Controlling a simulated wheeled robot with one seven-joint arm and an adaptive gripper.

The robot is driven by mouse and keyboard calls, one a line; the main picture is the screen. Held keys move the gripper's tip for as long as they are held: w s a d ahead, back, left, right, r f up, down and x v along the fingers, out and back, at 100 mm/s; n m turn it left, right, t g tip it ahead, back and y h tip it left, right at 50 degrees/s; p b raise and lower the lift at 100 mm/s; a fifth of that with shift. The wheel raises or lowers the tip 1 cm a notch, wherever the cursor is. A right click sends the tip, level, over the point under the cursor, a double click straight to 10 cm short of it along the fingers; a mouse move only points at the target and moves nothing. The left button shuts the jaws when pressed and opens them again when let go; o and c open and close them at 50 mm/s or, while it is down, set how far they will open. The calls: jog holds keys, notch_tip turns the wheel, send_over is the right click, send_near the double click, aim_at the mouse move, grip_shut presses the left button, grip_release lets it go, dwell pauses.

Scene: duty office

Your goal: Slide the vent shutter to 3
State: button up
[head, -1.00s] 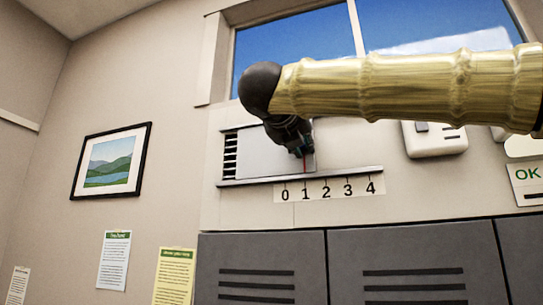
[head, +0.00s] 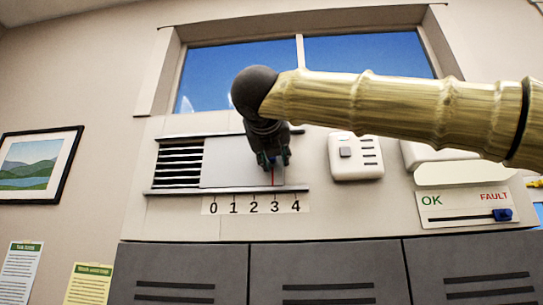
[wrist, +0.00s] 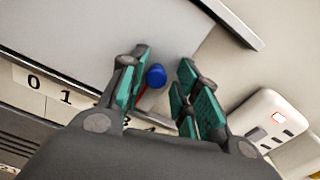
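The vent shutter (head: 222,173) is a pale flat panel in a rail on the wall. Its red pointer line stands over 3 on the number strip (head: 255,204), which runs from 0 to 4. Dark vent slats (head: 178,165) show open at its left. My gripper (head: 272,162) is at the shutter's right end. In the wrist view, the blue knob (wrist: 156,76) stands between the spread fingers of my gripper (wrist: 168,88). It is close to or touching the left finger, with a gap to the right finger. In the head view my gripper hides the knob.
A white box with a button (head: 355,156) is on the wall to the right. An OK/FAULT slider panel (head: 466,205) is farther right, with its blue knob at the FAULT end. Grey lockers (head: 190,275) stand below, and a window (head: 240,75) is above.

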dwell(0.3)
jog(key=s, duration=1.2)
jog(key=shift+a, duration=0.15)
jog(key=shift+a+f, duration=0.1)
